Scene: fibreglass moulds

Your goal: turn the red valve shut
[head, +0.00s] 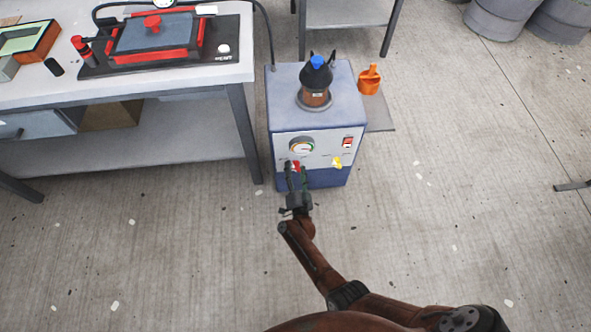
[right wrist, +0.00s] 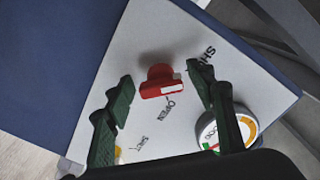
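The red valve (right wrist: 158,82) is a small red handle with a white strip, on the light front panel of a blue-and-white pump unit (head: 315,105). In the right wrist view, a label reading OPEN is beside the strip and a label reading SHUT is up and to the right. My right gripper (right wrist: 159,88) is open, with one finger on each side of the valve and visible gaps between. In the head view the right gripper (head: 296,176) is at the panel and partly covers the red valve (head: 295,165). My left gripper is not in view.
A pressure gauge (head: 302,147) is just above the valve. A yellow valve (head: 337,162) and a red switch (head: 347,142) are to the right. A workbench (head: 150,85) stands left of the unit, an orange container (head: 369,79) behind right. The floor in front is clear.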

